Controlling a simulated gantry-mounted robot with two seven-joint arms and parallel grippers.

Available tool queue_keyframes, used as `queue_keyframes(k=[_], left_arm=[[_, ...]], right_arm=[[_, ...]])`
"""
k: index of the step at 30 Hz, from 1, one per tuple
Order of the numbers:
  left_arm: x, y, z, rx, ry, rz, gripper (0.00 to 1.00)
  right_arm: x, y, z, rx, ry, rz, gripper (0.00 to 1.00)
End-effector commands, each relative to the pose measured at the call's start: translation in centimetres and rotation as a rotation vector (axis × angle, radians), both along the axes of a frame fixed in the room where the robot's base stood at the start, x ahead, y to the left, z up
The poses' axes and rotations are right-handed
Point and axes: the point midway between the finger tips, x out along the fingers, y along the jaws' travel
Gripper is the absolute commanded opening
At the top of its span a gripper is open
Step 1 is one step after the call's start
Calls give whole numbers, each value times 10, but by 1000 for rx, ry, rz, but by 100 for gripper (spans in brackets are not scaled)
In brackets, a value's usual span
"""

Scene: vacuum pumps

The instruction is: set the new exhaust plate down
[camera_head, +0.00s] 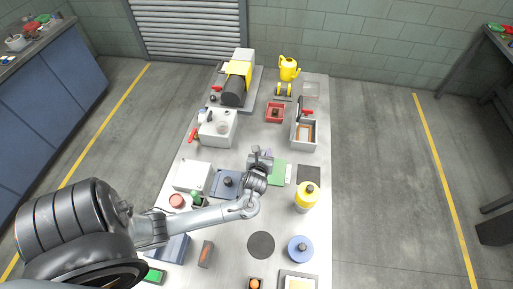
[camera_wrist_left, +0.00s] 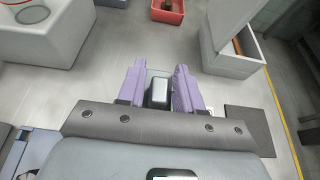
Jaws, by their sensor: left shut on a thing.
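My left gripper (camera_head: 262,157) is over the middle of the bench, at the edge of a green mat (camera_head: 279,174). In the left wrist view its two purple fingers (camera_wrist_left: 157,88) are closed on a small dark block with a pale end (camera_wrist_left: 157,94). This is likely the handle of the exhaust plate, but the plate itself is largely hidden by the gripper. I cannot tell whether it touches the bench. A blue-grey plate with a black knob (camera_head: 227,183) lies just left of the gripper. My right gripper is not in view.
A grey open box (camera_head: 303,136) and a red tray (camera_head: 275,112) stand beyond the gripper. A pale pump housing (camera_head: 217,128) is at back left. Bare bench lies around a dark disc (camera_head: 261,245).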

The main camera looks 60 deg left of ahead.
Motion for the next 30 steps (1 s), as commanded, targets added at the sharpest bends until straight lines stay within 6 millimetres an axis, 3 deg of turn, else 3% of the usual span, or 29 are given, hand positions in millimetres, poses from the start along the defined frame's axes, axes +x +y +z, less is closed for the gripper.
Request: queue_keyframes(k=[4, 11, 15, 19, 23, 30], left_arm=[[0, -22, 14, -3, -2, -1, 0], [-1, -38, 28, 0, 0, 0, 0], [-7, -36, 45, 3, 2, -11, 0], [-5, -46, 79, 5, -1, -82, 0], [3, -82, 124, 4, -2, -244, 0], [3, -175, 182, 1, -1, -574, 0]], right_arm=[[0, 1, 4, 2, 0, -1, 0], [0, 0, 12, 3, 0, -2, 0], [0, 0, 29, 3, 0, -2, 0], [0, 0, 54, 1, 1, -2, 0], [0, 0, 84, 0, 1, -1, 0], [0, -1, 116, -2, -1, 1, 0]])
